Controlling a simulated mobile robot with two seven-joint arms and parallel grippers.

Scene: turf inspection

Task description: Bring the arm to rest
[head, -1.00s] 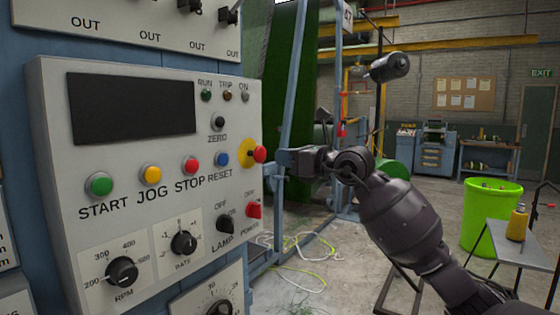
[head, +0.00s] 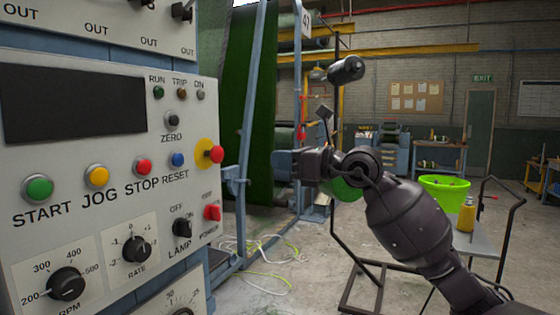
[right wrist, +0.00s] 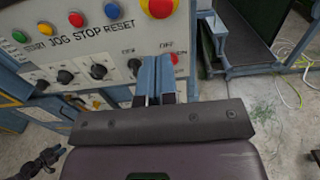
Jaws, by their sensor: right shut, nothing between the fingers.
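My right arm comes in from the lower right in the head view. Its gripper (head: 284,164) points left, to the right of the control panel (head: 132,180) and apart from it. In the right wrist view the two fingers (right wrist: 155,88) are close together with nothing between them, in front of the panel's lower right part. The fingers partly hide the panel's lettering there. The red mushroom button (head: 214,154) on its yellow disc is the panel part closest to the gripper in the head view.
A blue frame (head: 252,90) with green turf (head: 222,80) stands behind the gripper. A green bucket (head: 444,188) and a small table (head: 480,240) with a yellow bottle (head: 466,216) are at right. Open floor shows in the middle.

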